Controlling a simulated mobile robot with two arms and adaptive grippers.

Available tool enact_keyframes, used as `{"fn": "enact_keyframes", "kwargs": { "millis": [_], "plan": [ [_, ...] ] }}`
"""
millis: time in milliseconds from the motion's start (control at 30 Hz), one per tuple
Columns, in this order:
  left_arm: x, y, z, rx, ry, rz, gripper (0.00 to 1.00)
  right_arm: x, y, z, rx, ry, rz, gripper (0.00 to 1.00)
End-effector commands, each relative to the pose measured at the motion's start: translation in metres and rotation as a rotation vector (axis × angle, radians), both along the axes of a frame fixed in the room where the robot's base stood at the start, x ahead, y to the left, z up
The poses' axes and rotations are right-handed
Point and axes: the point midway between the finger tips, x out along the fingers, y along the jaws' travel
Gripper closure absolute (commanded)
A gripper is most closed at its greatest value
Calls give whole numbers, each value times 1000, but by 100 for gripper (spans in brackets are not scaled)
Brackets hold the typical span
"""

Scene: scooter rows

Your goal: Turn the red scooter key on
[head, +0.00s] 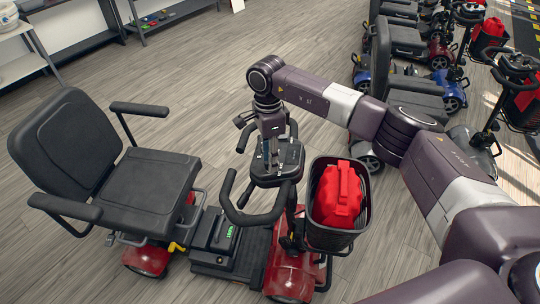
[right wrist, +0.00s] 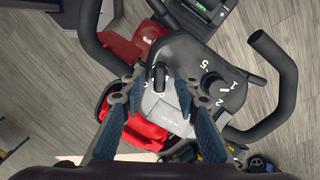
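The red scooter (head: 290,270) stands in front of me, its black seat at left and its tiller console (head: 290,160) in the middle. My right gripper (head: 266,155) points down over the console. In the right wrist view the gripper (right wrist: 160,82) is open. Its two blue-padded fingers stand on either side of a small dark key (right wrist: 159,77) on the console (right wrist: 190,60), with visible gaps. White marks are beside the key; their reading is unclear. A numbered speed dial (right wrist: 216,86) sits right of it. My left gripper is not in view.
A black basket (head: 327,238) with a red bag (head: 340,192) hangs on the scooter's front, close to my right arm. Handlebars (right wrist: 275,85) curve around the console. More scooters stand at the upper right. Shelves (head: 165,17) are at the upper left. Open wooden floor lies between.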

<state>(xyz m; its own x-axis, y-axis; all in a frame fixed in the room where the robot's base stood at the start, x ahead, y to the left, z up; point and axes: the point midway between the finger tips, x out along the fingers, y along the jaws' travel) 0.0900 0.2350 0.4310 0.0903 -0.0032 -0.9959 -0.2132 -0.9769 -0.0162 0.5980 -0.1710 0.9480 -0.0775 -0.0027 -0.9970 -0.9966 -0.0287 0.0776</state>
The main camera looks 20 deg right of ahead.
Motion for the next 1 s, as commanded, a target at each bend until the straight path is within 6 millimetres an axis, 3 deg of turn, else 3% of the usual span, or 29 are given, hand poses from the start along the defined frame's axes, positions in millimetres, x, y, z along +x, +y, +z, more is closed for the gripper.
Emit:
{"fn": "enact_keyframes", "kwargs": {
  "millis": [267, 533, 1000],
  "plan": [
    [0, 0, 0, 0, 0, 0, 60, 0, 0, -2, 0, 0, 0, 72],
    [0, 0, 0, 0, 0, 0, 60, 0, 0, -2, 1, 0, 0, 100],
    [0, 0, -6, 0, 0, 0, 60, 0, 0, -3, -4, -11, -68, 100]
  ]
}}
